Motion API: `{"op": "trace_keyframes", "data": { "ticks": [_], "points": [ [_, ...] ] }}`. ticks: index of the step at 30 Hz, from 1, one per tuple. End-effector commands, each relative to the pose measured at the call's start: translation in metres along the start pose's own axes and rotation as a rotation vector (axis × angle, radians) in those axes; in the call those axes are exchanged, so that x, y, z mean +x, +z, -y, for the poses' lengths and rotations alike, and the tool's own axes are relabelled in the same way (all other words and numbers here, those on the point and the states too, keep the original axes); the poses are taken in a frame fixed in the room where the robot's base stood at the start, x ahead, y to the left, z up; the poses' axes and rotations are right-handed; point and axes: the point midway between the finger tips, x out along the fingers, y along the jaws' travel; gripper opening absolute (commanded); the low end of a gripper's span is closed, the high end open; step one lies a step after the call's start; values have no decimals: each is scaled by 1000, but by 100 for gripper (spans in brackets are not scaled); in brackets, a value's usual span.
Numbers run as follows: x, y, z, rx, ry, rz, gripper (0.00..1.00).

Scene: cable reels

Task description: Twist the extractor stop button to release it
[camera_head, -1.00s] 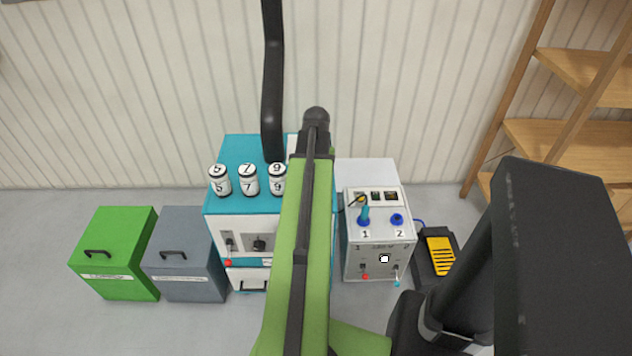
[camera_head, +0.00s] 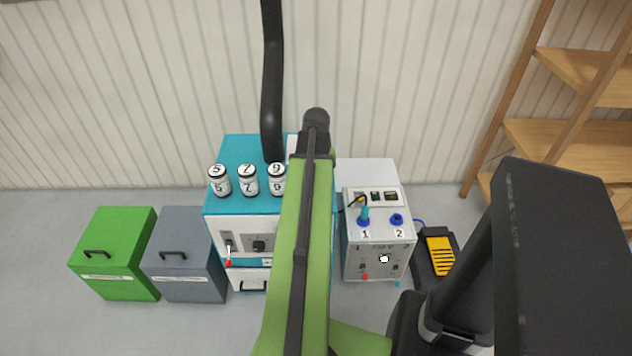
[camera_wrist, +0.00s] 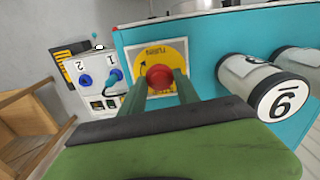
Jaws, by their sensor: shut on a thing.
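The extractor stop button is a red round knob (camera_wrist: 160,77) in front of a yellow disc (camera_wrist: 176,54) on a white plate, on the teal cabinet's side, in the wrist view. My gripper (camera_wrist: 161,84) has its two green fingers on either side of the knob, shut on it. In the head view my green arm covers the button and my gripper, so neither shows there. The teal cabinet (camera_head: 240,151) stands at the centre behind my arm. The lettering on the disc is too small and turned to read fully.
White canisters marked with numbers (camera_head: 248,180) stand on the cabinet top. A white control box (camera_head: 370,173) with blue sockets stands to the right, beside a yellow pedal (camera_head: 440,255). Green (camera_head: 115,250) and grey (camera_head: 184,255) bins are at left. Wooden shelves (camera_head: 560,140) stand at right.

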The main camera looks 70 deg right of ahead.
Motion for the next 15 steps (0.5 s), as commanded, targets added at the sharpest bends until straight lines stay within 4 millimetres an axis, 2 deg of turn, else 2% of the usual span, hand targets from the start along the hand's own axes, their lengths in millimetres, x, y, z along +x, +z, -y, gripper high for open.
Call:
{"op": "trace_keyframes", "data": {
  "ticks": [15],
  "points": [
    [0, 3, 3, 114, -5, 8, 0]
  ]
}}
